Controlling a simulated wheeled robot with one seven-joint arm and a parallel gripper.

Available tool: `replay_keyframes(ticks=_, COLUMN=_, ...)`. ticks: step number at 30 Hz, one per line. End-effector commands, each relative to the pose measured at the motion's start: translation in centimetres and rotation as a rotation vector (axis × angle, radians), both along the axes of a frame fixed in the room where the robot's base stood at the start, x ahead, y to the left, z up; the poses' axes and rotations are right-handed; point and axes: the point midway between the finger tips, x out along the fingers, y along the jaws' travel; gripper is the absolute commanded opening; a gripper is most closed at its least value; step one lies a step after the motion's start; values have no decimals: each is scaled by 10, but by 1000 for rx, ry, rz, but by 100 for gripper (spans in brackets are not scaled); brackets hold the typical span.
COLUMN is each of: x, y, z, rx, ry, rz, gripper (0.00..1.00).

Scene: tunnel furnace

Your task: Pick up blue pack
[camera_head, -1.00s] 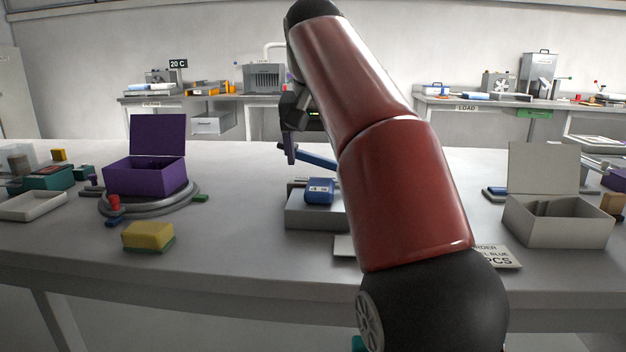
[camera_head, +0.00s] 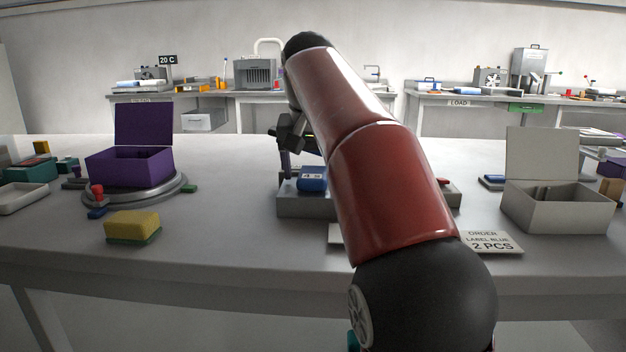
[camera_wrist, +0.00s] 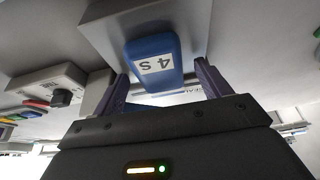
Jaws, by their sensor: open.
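The blue pack (camera_head: 312,178) sits on top of a low grey block (camera_head: 290,206) in the middle of the table, partly beside my red arm in the head view. In the wrist view, the blue pack (camera_wrist: 152,50) has a white label reading "4 S". My gripper (camera_head: 287,160) is just above and behind the pack in the head view, and my arm hides part of it. In the wrist view, my gripper (camera_wrist: 164,80) is open, its two fingers on either side of the pack's near end. I cannot tell whether they touch it.
A purple open box (camera_head: 130,165) on a round grey stand is at left, a yellow sponge (camera_head: 132,226) in front. A grey open box (camera_head: 557,207) stands at right beside a small blue item (camera_head: 493,181).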

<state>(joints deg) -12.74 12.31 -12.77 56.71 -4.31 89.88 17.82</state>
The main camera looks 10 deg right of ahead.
Motion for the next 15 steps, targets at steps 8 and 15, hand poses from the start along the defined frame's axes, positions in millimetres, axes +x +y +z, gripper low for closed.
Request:
replay_keyframes(ticks=8, x=0, y=0, z=-1, rx=0, ry=0, rz=0, gripper=76)
replay_keyframes(ticks=15, x=0, y=0, z=-4, rx=0, ry=0, rz=-1, gripper=76)
